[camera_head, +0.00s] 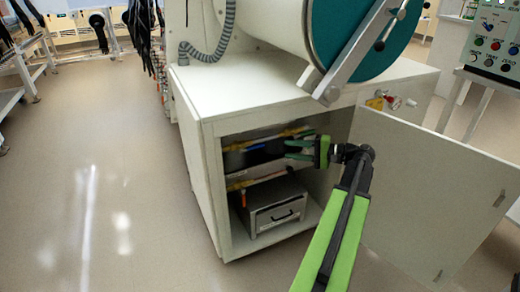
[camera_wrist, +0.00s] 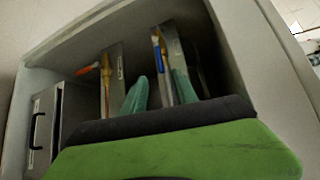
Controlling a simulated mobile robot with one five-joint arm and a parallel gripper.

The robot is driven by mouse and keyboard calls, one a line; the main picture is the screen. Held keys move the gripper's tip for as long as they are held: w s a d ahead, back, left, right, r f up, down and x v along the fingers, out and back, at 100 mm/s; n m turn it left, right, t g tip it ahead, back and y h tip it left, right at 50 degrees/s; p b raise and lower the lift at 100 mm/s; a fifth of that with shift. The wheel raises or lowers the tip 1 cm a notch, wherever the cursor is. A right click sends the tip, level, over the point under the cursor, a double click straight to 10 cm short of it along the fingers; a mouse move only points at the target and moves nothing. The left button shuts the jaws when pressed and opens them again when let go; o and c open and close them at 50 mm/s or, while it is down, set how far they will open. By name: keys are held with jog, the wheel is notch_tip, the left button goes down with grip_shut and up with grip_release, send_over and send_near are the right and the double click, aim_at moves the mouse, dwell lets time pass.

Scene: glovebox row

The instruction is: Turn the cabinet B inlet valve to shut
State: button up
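Inside the open cabinet, a valve with a blue handle (camera_head: 276,144) sits on the upper yellow pipe. In the wrist view the blue handle (camera_wrist: 158,56) lies along its pipe, in line with the gap between my fingers. A second valve with an orange-red handle (camera_wrist: 88,69) is on the other pipe, its handle across the pipe. Small plates beside the pipes carry labels too small to read, so I cannot tell which valve is the inlet. My gripper (camera_head: 297,149) is at the cabinet opening, right of the blue handle, with its green fingers (camera_wrist: 162,85) apart and empty. Contact is not visible.
The cabinet door (camera_head: 430,190) stands open to the right of my arm. A grey box with a black handle (camera_head: 278,208) stands on the cabinet floor. The white cabinet top (camera_head: 240,85) carries a large glovebox port. The floor (camera_head: 80,180) at left is clear.

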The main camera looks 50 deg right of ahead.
aim_at(259, 147)
jog(key=b+x, duration=0.1)
jog(key=x, duration=1.1)
jog(key=shift+w, duration=0.25)
grip_shut()
jog(key=shift+a+f, duration=0.1)
jog(key=shift+a, duration=0.05)
dwell(0.6)
